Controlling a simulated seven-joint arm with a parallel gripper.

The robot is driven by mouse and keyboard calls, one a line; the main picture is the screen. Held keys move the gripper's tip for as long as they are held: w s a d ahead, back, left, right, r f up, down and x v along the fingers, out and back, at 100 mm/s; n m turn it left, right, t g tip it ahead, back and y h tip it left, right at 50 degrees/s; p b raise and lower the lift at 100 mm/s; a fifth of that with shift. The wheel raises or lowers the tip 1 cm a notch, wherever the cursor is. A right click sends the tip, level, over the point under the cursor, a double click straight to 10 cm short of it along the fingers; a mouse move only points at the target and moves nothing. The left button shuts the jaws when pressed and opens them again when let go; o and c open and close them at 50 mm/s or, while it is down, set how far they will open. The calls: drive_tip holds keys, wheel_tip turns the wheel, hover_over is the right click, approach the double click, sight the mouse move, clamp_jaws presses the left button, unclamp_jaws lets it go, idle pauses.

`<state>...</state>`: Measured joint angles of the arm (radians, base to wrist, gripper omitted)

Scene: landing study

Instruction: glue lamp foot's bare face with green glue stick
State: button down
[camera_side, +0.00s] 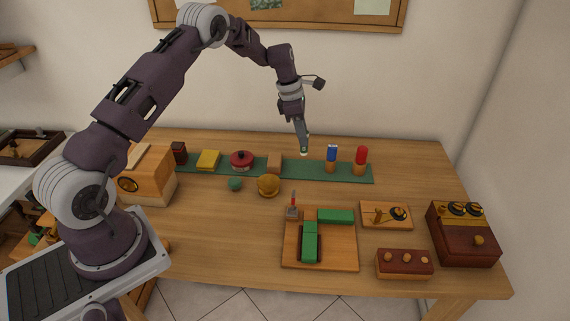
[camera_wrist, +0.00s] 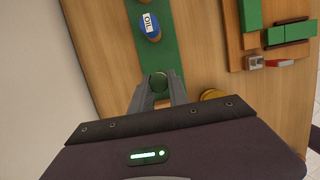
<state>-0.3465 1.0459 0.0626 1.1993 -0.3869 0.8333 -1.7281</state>
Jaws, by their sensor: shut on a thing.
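My gripper (camera_side: 303,149) is raised above the green mat, left of the blue-topped bottle. It is shut on a slim green thing, likely the green glue stick, whose pale lower end (camera_side: 304,153) points down in the side view. In the wrist view my gripper (camera_wrist: 158,100) has the round dark-green end (camera_wrist: 158,82) between its fingertips. The fingers hide most of it. I cannot tell for sure which thing is the lamp foot. A round yellow-brown thing (camera_side: 268,185) stands in front of the mat, partly visible in the wrist view (camera_wrist: 212,94).
The green mat (camera_side: 345,172) bears a blue-topped bottle (camera_side: 332,158), a red-topped bottle (camera_side: 361,160), a wooden block (camera_side: 274,163) and a red pot (camera_side: 242,160). A board (camera_side: 335,258) with green blocks and a red-handled grey thing (camera_side: 293,208) lies in front. Brown boxes (camera_side: 463,235) stand right.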

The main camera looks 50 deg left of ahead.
drive_tip(key=s+d+r+m+g, duration=0.1)
drive_tip(key=s+r+m, duration=0.1)
drive_tip(key=s+m, duration=0.3)
drive_tip(key=s+d+r+m+g, duration=0.1)
drive_tip(key=s+r+m, duration=0.25)
drive_tip(key=s, duration=0.45)
drive_tip(key=shift+m+h, duration=0.25)
drive_tip(key=shift+h, duration=0.15)
drive_tip(key=shift+w+a+f, duration=0.1)
drive_tip(key=shift+f, duration=1.6)
drive_tip(key=shift+w+a+f, duration=0.1)
drive_tip(key=shift+f, duration=1.55)
drive_tip(key=shift+f, duration=0.6)
drive_tip(key=shift+s+a, duration=0.1)
drive_tip(key=shift+s, duration=0.05)
